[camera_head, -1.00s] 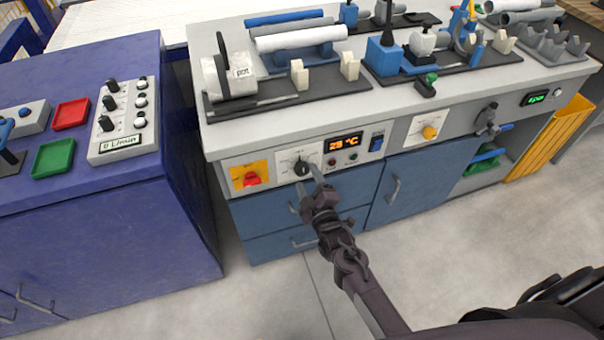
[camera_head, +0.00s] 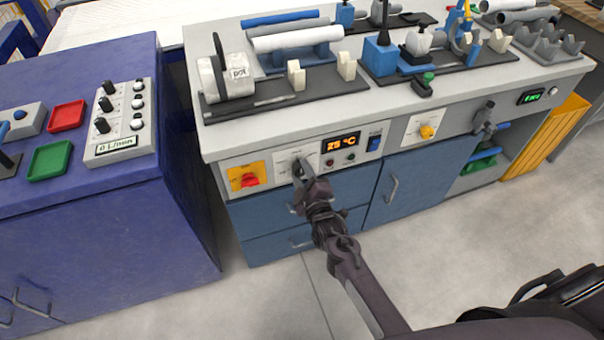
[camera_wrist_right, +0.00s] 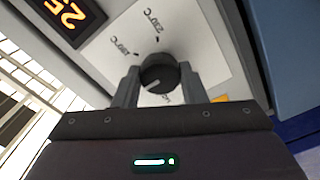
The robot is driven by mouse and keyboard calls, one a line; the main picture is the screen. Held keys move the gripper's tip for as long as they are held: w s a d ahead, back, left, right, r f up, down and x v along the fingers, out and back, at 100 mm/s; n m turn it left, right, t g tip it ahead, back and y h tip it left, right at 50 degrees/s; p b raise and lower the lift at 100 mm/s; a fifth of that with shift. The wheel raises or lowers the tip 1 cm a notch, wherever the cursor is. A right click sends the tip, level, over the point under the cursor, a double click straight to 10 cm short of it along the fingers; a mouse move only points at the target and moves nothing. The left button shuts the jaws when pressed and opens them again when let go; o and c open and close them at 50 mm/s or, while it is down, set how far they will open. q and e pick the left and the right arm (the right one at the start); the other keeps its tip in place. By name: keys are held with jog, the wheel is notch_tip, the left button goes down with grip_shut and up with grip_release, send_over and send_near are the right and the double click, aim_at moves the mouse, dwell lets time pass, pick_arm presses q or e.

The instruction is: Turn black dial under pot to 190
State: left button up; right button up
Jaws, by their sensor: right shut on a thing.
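The black dial (camera_wrist_right: 159,73) sits on a white plate with printed temperatures in the right wrist view. Its pale mark points to the lower left, away from the upper "230°C" label. My right gripper (camera_wrist_right: 159,84) has one finger on each side of the dial and is shut on it. In the head view the gripper (camera_head: 301,170) covers most of the dial on the cabinet front. The orange display (camera_head: 341,143) reads about 25 °C. My left gripper is not in view.
A red switch on a yellow plate (camera_head: 249,178) is left of the dial. A blue switch (camera_head: 374,138) and a yellow knob (camera_head: 427,132) are to the right. Blue drawers (camera_head: 275,215) lie below. A blue cabinet (camera_head: 90,220) stands at the left, with open floor in front.

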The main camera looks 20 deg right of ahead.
jog(key=shift+m, duration=0.7)
jog(key=shift+m+p, duration=0.4)
jog(key=shift+m, duration=0.8)
jog(key=m, duration=0.2)
jog(key=shift+m, duration=0.3)
jog(key=m+p, duration=0.1)
jog(key=m, duration=0.2)
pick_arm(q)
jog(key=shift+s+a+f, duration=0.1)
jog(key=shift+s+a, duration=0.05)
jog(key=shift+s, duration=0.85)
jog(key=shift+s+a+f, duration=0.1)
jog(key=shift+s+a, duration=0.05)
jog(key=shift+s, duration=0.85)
pick_arm(e)
jog(key=shift+m, duration=1.1)
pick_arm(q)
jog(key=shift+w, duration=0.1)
